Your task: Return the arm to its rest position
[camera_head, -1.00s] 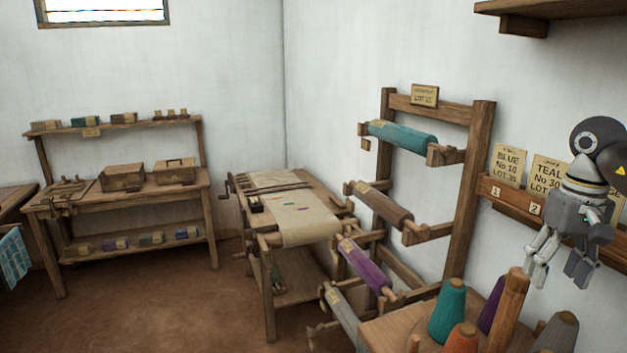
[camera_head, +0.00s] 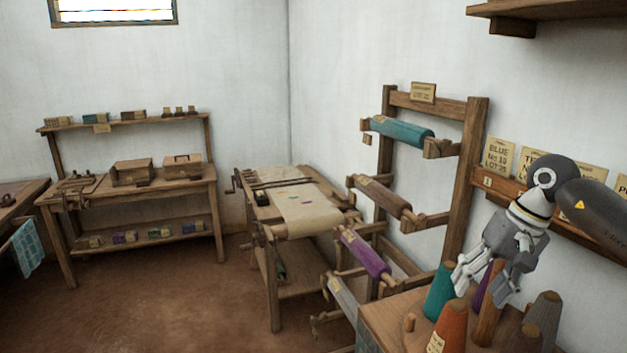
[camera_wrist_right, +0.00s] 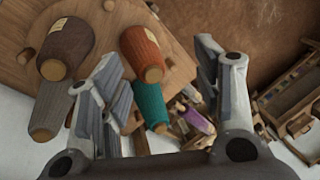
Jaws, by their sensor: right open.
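My right gripper (camera_head: 482,282) hangs at the right side of the head view, in front of the wall rail with the cards and over the cone table. Its fingers point down and look spread. In the right wrist view the two fingers of my right gripper (camera_wrist_right: 158,95) stand wide apart with nothing held between them. Beyond them are an orange cone (camera_wrist_right: 143,50) and a teal cone (camera_wrist_right: 150,103). In the head view the fingers overlap the teal cone (camera_head: 440,290) and a wooden post (camera_head: 488,325); I cannot tell if they touch. My left gripper is not in view.
The cone table (camera_head: 385,318) also holds an orange cone (camera_head: 449,325) and grey cones. A rack (camera_head: 465,190) with wound rolls stands behind it. The loom-like frame (camera_head: 305,215) and a shelf bench (camera_head: 130,190) stand farther left. The brown floor between is clear.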

